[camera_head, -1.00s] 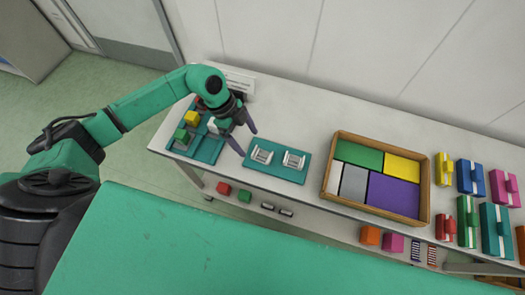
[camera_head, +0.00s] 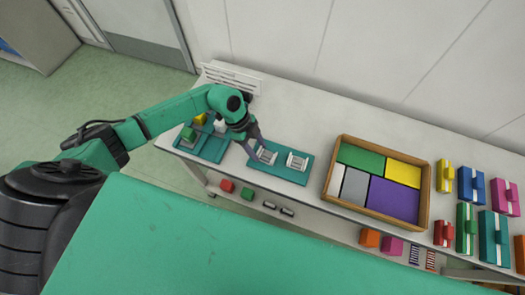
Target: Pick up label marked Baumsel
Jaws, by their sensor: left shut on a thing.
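A teal tray (camera_head: 281,174) on the white table carries two small white pieces with dark lines, the left one (camera_head: 267,157) and the right one (camera_head: 297,162). Any lettering on them is too small to read. My left gripper (camera_head: 257,151) is down at the left white piece, its fingers shut on it and partly hiding it. The piece is still at its place on the tray; I cannot tell whether it is lifted. My right gripper is not in view.
A teal tray with colored blocks (camera_head: 214,150) is left of my gripper. A lower shelf holds more blocks.

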